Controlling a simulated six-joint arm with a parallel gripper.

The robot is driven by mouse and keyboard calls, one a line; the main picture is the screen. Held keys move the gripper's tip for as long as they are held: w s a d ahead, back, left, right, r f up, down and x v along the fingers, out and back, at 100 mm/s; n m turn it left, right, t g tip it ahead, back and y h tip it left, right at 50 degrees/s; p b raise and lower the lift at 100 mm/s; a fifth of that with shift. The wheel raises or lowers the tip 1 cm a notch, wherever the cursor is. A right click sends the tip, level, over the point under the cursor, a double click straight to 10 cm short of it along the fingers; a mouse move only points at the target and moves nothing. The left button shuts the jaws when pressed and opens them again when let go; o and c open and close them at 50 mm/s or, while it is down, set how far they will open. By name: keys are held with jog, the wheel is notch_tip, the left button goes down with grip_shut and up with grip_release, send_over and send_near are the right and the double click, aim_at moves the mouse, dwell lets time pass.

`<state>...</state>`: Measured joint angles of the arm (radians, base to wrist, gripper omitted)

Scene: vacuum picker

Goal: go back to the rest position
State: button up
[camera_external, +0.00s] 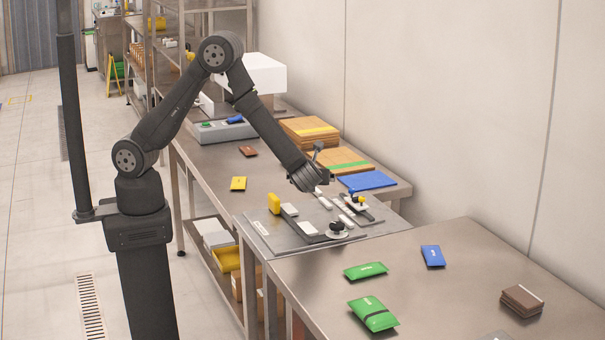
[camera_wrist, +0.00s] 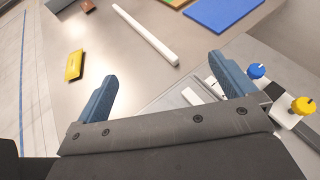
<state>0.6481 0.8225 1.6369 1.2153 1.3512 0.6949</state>
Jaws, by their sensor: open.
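My gripper (camera_external: 312,182) hangs above the grey fixture plate (camera_external: 262,236) at the middle of the bench, at the end of my bent arm. In the wrist view its two blue fingers stand wide apart, and the gap (camera_wrist: 166,84) between them is empty. The gripper looks clear of the plate and touches nothing that I can see. The plate carries a yellow block (camera_external: 274,203), several white pieces and a black knob (camera_external: 337,226). In the wrist view a blue knob (camera_wrist: 256,71) and a yellow knob (camera_wrist: 303,105) show beside the right finger.
A blue mat (camera_external: 367,181) and cardboard stacks (camera_external: 308,130) lie behind the plate. A yellow packet (camera_external: 238,184) lies on the bench to the left. Green packets (camera_external: 373,314), a blue packet (camera_external: 433,256) and a brown stack (camera_external: 522,301) lie on the front table. A wall bounds the right side.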

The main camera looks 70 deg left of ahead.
jog(key=s+a+n+g+y, duration=0.1)
jog(key=s+a+n+g, duration=0.2)
jog(key=s+a, duration=0.3)
jog(key=shift+s+a+r+n+g, duration=0.15)
jog(key=shift+a+r+n+g, duration=0.25)
jog(key=shift+a, duration=0.6)
jog(key=shift+f, duration=0.1)
jog(key=w+d+m+t, duration=0.1)
jog(key=w+d, duration=0.1)
jog(key=w+d+m+t, duration=0.1)
jog(key=w+d, duration=0.1)
jog(key=d, duration=0.1)
jog(key=w+d+m+t+h, duration=0.1)
jog(key=w+d, duration=0.1)
jog(key=shift+d+f+m+t, duration=0.3)
jog(key=w+d+m+t+h, duration=0.1)
jog(key=d, duration=0.2)
jog(key=w+d+m+t+h, duration=0.1)
jog(key=w+d, duration=0.1)
jog(key=d, duration=0.1)
jog(key=w+d+m+t+h, duration=0.1)
jog(key=d+m+t, duration=0.1)
jog(key=d, duration=0.2)
jog(key=shift+w+r, duration=0.1)
jog(key=shift+w, duration=0.25)
jog(key=shift+w+d+m+h, duration=0.3)
jog(key=shift+d+m, duration=0.1)
jog(key=shift+d, duration=0.35)
jog(key=shift+s+a, duration=0.1)
jog(key=shift+a, duration=0.05)
